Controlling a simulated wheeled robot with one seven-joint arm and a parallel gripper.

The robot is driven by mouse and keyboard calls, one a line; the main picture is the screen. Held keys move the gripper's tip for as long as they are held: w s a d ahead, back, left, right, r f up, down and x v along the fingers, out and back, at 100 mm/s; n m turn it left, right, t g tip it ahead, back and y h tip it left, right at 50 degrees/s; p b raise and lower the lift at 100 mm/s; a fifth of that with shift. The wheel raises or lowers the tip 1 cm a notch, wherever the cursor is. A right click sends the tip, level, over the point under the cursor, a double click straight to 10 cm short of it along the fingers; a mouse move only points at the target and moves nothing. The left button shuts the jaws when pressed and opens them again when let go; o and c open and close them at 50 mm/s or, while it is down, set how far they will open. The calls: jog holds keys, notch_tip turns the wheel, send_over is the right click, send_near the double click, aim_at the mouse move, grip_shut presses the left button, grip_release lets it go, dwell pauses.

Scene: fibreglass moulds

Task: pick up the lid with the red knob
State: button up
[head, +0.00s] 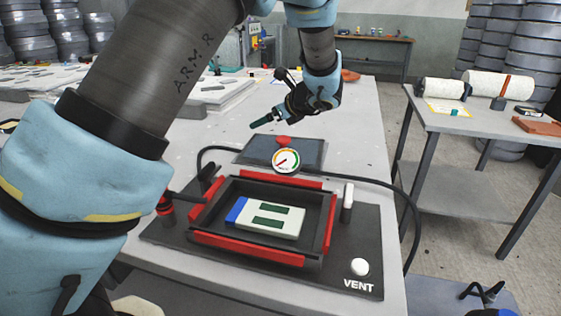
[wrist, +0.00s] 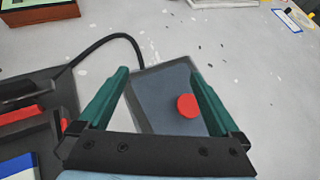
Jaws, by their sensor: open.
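The lid (head: 305,153) is a dark flat rectangular plate lying on the light table behind the black mould fixture. Its red knob (head: 284,141) sticks up from its top, partly behind the round gauge. In the wrist view the lid (wrist: 158,88) lies beneath my fingers, and the red knob (wrist: 188,106) shows between them, nearer the right finger. My gripper (wrist: 160,78) has two green fingers spread wide with nothing between them at their tips. In the head view my gripper (head: 265,122) is above the table, just above and left of the knob; it appears clear of the lid.
The fixture (head: 160,235) holds a red-edged open frame (head: 322,240) with a white and blue block (head: 270,218) in it. A gauge (head: 286,161) stands at its back edge. Table beyond is mostly clear.

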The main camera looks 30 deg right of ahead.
jog(key=s+d+m+t+h, duration=0.2)
jog(key=d+m, duration=0.2)
jog(key=d, duration=0.4)
send_near(283, 138)
jog(key=x, duration=0.2)
jog(key=shift+w+f+p, duration=0.15)
jog(key=shift+f+p, duration=0.2)
jog(key=p+x, duration=0.1)
jog(key=x, duration=0.6)
jog(key=shift+w+p, duration=0.15)
jog(key=shift+p, duration=0.25)
jog(key=shift+r, duration=0.1)
grip_shut()
